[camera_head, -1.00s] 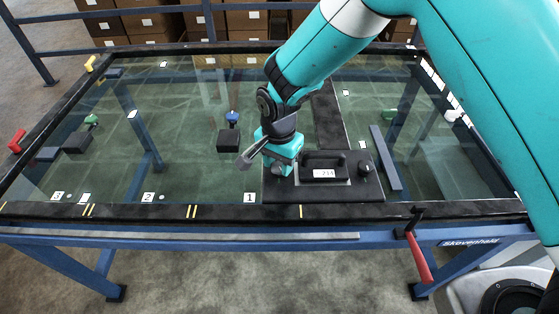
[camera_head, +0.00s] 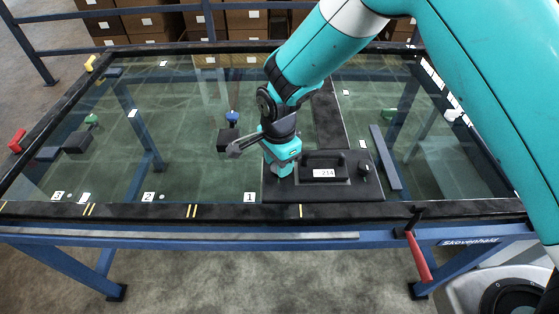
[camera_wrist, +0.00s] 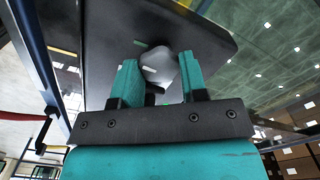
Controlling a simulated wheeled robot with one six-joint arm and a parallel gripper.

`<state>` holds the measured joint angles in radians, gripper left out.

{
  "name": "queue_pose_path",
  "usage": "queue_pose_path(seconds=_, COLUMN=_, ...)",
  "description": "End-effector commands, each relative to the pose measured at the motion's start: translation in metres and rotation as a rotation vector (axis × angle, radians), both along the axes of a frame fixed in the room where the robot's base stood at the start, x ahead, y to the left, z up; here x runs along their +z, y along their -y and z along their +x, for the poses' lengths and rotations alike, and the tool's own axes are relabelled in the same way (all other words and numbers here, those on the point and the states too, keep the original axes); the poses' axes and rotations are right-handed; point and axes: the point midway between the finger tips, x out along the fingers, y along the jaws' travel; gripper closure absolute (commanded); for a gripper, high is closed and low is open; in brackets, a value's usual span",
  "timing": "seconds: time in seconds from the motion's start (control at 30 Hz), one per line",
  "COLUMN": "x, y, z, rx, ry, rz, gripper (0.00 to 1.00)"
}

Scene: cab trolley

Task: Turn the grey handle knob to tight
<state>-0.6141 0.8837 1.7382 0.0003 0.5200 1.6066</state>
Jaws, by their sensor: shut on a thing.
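The grey handle knob (camera_wrist: 158,68) shows in the wrist view between the two teal fingers of my gripper (camera_wrist: 160,82), at the tip end. My gripper is shut on it, one finger on each side. In the head view my gripper (camera_head: 281,168) reaches down to the left end of a black plate (camera_head: 325,191), beside a black handle (camera_head: 322,160) with a white label reading 214. The knob is hidden behind my gripper there. I cannot read any tight mark.
A dark round knob (camera_head: 364,168) stands on the plate right of the handle. A blue knob (camera_head: 232,117) and a dark block lie to the left on the glass table top. A black frame (camera_head: 120,211) edges the table. A red lever (camera_head: 419,258) hangs at the front.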

Motion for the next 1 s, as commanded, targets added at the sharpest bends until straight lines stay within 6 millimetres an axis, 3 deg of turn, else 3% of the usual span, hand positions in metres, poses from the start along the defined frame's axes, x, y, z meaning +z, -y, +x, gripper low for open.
queue_pose_path(seconds=0.17, x=0.001, y=0.000, z=0.001, rx=-0.002, ry=0.003, rz=0.002, gripper=0.84)
queue_pose_path(seconds=0.2, x=0.001, y=0.000, z=0.001, rx=-0.002, ry=0.003, rz=0.002, gripper=0.56)
queue_pose_path(seconds=0.3, x=0.001, y=0.000, z=0.001, rx=-0.001, ry=0.002, rz=0.001, gripper=0.35)
queue_pose_path(seconds=0.67, x=0.006, y=0.000, z=0.001, rx=0.001, ry=0.003, rz=0.002, gripper=0.35)
queue_pose_path(seconds=0.83, x=0.034, y=0.000, z=0.001, rx=0.001, ry=0.004, rz=0.003, gripper=0.35)
queue_pose_path(seconds=1.0, x=0.078, y=-0.001, z=0.001, rx=0.000, ry=0.006, rz=0.004, gripper=0.35)
